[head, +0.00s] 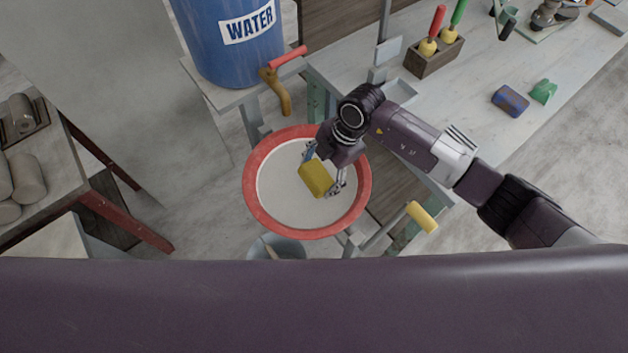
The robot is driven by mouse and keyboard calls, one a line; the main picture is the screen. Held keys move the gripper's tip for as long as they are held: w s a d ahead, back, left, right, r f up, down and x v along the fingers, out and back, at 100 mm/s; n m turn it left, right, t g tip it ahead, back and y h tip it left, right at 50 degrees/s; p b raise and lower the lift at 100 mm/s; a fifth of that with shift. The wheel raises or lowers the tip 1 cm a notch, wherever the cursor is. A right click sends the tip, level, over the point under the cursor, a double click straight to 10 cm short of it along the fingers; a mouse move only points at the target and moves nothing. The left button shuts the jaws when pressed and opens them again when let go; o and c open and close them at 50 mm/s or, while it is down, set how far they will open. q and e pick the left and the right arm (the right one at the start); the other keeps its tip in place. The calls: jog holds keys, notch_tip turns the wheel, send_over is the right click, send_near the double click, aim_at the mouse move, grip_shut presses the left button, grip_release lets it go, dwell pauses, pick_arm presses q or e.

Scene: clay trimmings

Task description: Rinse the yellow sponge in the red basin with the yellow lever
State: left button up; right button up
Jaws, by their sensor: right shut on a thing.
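The red basin (256,200) has a red rim and a pale inside, and stands below the blue water barrel. My right gripper (325,180) is over the basin, shut on the yellow sponge (315,178). The sponge is tilted between the fingers; whether it touches the basin's inside I cannot tell. The yellow lever (422,217) sticks out at the right of the basin, on a grey bar, with nothing holding it. My left gripper is not in view.
The blue water barrel (235,45) has a brass tap (275,92) with a red handle (287,57). A workbench (465,90) at the right carries a wooden tool holder (435,58), a blue block (510,100) and a green piece (543,92). A bucket (275,247) is below the basin.

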aim_at(313, 174)
jog(key=shift+r+p, duration=2.4)
jog(key=shift+r, duration=0.6)
jog(key=shift+f, duration=0.1)
